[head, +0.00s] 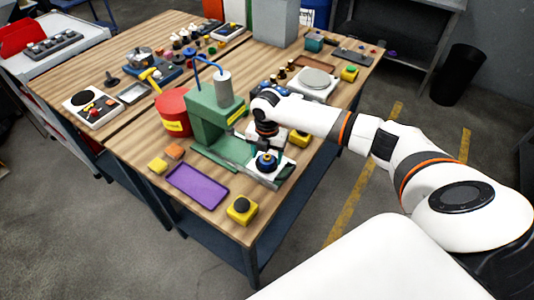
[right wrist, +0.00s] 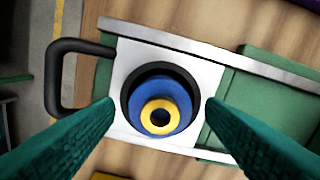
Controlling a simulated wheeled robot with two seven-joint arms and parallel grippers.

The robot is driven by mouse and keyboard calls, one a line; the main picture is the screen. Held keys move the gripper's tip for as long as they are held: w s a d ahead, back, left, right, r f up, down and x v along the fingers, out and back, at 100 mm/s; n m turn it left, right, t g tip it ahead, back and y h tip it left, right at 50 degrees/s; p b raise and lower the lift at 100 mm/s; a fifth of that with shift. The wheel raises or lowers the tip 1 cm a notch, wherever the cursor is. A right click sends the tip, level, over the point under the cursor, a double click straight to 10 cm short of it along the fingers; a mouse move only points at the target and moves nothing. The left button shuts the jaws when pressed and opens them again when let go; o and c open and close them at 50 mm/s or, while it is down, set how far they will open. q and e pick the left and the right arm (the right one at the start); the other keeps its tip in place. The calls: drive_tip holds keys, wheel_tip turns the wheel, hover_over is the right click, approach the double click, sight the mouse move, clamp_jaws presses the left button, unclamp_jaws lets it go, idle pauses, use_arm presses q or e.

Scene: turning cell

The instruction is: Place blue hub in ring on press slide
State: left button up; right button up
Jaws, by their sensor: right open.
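The blue hub (right wrist: 160,104) has a yellow collar around a dark centre hole. It sits inside the dark ring (right wrist: 127,92) on the pale metal press slide (right wrist: 132,57). How deep it sits cannot be told from above. In the head view the hub (head: 266,163) shows as a small blue piece at the slide's front end, beside the green press (head: 212,118). My right gripper (right wrist: 160,112) is open, its two green fingers on either side of the hub and ring, apart from the hub. In the head view this gripper (head: 266,143) is partly hidden by its own wrist. My left gripper is out of view.
The slide has a black loop handle (right wrist: 55,80) on its left in the wrist view. A purple tray (head: 198,186), a yellow block with a dark knob (head: 242,209) and a red drum (head: 173,112) stand nearby. The table's front right edge is close to the slide.

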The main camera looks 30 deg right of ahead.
sight(267, 157)
wheel_tip(267, 157, up, 12)
drive_tip(key=b, duration=0.2)
drive_tip(key=shift+r, duration=0.15)
idle(0.5)
